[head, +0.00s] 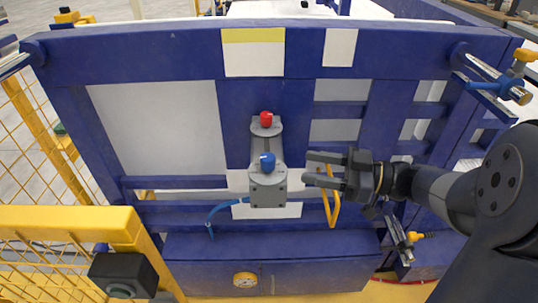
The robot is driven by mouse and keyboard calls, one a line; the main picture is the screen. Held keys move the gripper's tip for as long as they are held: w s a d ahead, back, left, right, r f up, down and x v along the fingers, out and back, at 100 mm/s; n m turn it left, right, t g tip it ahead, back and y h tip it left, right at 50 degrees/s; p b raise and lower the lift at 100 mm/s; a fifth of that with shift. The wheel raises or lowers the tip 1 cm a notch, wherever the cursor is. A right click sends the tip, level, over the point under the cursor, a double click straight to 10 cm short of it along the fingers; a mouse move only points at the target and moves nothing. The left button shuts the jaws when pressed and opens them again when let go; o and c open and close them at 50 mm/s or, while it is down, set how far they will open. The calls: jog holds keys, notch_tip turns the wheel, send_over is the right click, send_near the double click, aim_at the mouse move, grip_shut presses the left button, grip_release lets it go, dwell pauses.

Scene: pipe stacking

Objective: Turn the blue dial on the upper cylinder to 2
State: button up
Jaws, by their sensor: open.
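The blue dial (267,163) sits on the front of a grey cylinder assembly (268,188) fixed to the blue frame. A red dial (266,118) sits above it on the same assembly. The numbers on the dials are too small to read. My gripper (306,169) is to the right of the blue dial, with its fingers pointing left and spread apart. It is empty and apart from the dial in the picture.
A yellow handle (331,205) hangs just below my gripper. A blue hose (222,208) runs at the lower left of the cylinder. A yellow guard rail (75,222) with a black box (123,273) stands at the front left. A round gauge (245,280) is low on the blue frame.

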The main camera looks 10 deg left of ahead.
aim_at(267, 156)
jog(key=a+p, duration=0.1)
jog(key=a, duration=0.9)
jog(key=shift+w+a, duration=0.1)
jog(key=shift+a, duration=0.15)
jog(key=shift+c, duration=0.4)
jog(key=c, duration=0.9)
